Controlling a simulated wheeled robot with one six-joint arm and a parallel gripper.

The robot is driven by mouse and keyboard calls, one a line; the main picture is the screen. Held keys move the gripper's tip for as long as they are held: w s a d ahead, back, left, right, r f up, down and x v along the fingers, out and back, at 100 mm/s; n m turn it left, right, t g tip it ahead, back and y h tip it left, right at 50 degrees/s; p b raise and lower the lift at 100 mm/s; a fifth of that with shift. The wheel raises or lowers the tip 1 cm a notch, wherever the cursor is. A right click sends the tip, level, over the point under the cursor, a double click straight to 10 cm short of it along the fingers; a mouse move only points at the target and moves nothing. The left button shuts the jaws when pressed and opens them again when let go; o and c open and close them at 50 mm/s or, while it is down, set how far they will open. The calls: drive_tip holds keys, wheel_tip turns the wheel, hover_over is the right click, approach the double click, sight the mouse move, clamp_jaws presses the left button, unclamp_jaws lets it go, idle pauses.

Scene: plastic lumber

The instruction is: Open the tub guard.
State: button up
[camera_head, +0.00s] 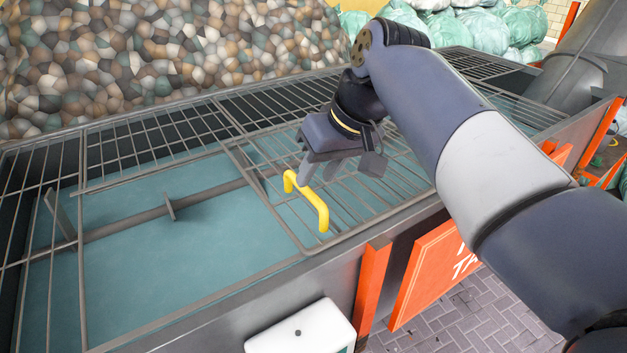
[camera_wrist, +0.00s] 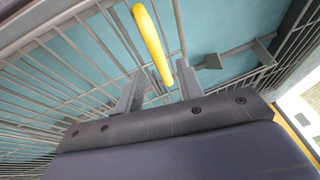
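The tub guard (camera_head: 345,202) is a grey wire-grid panel on top of the tub, just right of an uncovered opening over teal water (camera_head: 185,230). A yellow U-shaped handle (camera_head: 322,208) stands on the guard's left part. In the wrist view the handle (camera_wrist: 152,42) runs between my gripper's two fingers, with gaps on both sides. My gripper (camera_head: 318,172) is at the handle's far end in the head view; in the wrist view its fingers (camera_wrist: 158,88) are apart and open. Whether a finger touches the handle cannot be told.
A shaft with paddles (camera_head: 168,205) crosses the water. Fixed grid bars (camera_head: 160,135) cover the tub's back and left. The tub's front rim (camera_head: 390,212) lies below my arm. A white box (camera_head: 300,330) and orange post (camera_head: 372,285) stand at the front. Mixed flakes are piled behind.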

sight(307, 194)
drive_tip(key=v, duration=0.7)
drive_tip(key=shift+r, duration=0.3)
drive_tip(key=shift+d, duration=0.1)
drive_tip(key=x, duration=1.1)
drive_tip(key=shift+s, duration=0.1)
drive_tip(key=shift+s+a, duration=0.35)
drive_tip(key=shift+a, duration=0.15)
drive_tip(key=shift+w, duration=0.1)
